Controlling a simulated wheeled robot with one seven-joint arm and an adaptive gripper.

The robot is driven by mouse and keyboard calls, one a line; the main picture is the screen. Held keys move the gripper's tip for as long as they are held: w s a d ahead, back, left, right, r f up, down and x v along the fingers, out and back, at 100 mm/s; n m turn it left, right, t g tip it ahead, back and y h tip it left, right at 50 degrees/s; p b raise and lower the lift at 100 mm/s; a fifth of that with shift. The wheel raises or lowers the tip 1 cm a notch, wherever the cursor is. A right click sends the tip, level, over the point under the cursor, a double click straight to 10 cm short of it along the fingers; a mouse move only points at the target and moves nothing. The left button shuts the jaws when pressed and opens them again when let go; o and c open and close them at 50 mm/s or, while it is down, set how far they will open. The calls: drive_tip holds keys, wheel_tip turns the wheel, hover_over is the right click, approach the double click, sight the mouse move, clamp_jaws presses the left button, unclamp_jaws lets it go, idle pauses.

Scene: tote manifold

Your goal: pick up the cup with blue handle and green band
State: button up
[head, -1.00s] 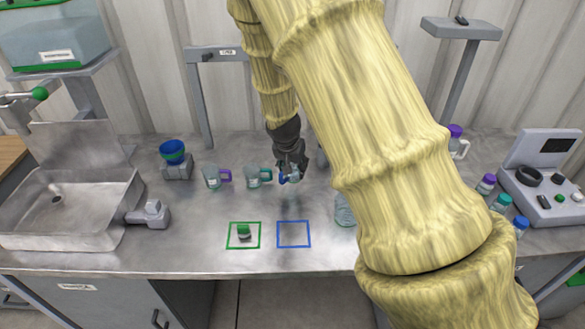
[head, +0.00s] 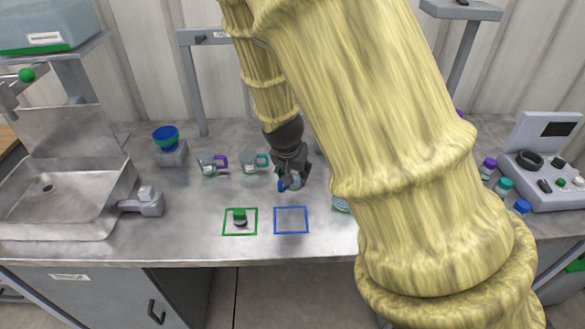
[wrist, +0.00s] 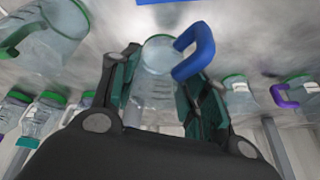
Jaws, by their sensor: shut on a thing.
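The cup with the blue handle (wrist: 158,58) is clear, and its handle sticks out to the right in the wrist view. My gripper (wrist: 160,88) is shut on this cup, with one dark finger on each side. In the head view the cup (head: 296,184) hangs below my gripper (head: 292,172), behind the blue square outline (head: 291,220). My fingers partly hide it there. I cannot tell its exact height above the bench.
A green square outline (head: 239,235) holds a small green-topped item. A sink (head: 62,200) is at left; capped bottles (head: 503,188) are at right. My arm hides the bench's middle right.

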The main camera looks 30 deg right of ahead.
sight(297, 188)
drive_tip(key=shift+s+a+r+b, duration=0.15)
drive_tip(key=shift+s+a, duration=0.15)
drive_tip(key=shift+s, duration=0.25)
drive_tip(key=shift+s+a+f+b, duration=0.1)
drive_tip(key=shift+s+a, duration=0.15)
drive_tip(key=shift+s, duration=0.25)
drive_tip(key=shift+s+a+r+b, duration=0.15)
drive_tip(key=shift+s+a, duration=0.15)
drive_tip(key=shift+s, duration=0.25)
drive_tip(key=shift+s+a, duration=0.1)
